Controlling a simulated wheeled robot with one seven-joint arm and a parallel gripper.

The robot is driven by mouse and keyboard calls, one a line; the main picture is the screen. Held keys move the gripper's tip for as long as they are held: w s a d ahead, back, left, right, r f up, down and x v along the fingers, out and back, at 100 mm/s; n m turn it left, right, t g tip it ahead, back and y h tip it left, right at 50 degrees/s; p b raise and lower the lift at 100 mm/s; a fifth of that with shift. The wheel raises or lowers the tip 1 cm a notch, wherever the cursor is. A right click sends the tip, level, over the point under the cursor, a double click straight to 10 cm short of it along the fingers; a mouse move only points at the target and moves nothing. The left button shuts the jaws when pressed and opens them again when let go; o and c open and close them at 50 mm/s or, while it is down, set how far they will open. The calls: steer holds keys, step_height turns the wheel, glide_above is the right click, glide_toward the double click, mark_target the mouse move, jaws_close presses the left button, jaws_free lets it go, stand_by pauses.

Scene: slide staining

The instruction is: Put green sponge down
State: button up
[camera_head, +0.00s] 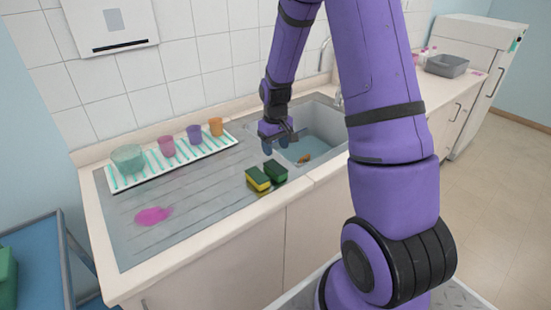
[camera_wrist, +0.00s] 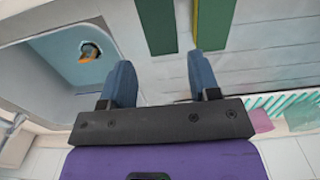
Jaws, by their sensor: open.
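A dark green sponge (camera_head: 276,172) rests on the grey drainboard by the sink's left edge, near the counter front. It also shows at the top of the wrist view (camera_wrist: 157,24). A green sponge with a yellow layer (camera_head: 258,179) lies close beside it, on its left in the head view and on its right in the wrist view (camera_wrist: 213,24). My gripper (camera_head: 276,144) is open and empty, behind the sponges near the sink's edge. Its two blue fingers (camera_wrist: 162,82) stand wide apart in the wrist view, with only bare surface between them. Neither finger appears to touch a sponge.
A sink (camera_head: 325,135) holding a small brown-orange object (camera_head: 304,158) lies to the right. A striped rack (camera_head: 185,158) with a bowl (camera_head: 129,158) and several cups stands at the back left. A pink patch (camera_head: 153,216) lies on the drainboard (camera_head: 205,205), otherwise mostly clear.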

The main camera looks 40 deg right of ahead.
steer(key=s+a+r+t, duration=0.1)
steer(key=s+a+r, duration=0.3)
steer(key=r, duration=0.6)
steer(key=s+a+r+t, duration=0.1)
steer(key=s+a+r, duration=0.25)
steer(key=r, duration=0.65)
steer(key=s+a+r+t, duration=0.1)
steer(key=s+r, duration=0.3)
steer(key=s, duration=0.5)
steer(key=s+a+r+t, duration=0.2)
steer(key=s+a+r, duration=0.2)
steer(key=s, duration=0.6)
steer(key=shift+a+r, duration=0.3)
steer(key=shift+r, duration=0.25)
steer(key=shift+o, duration=0.3)
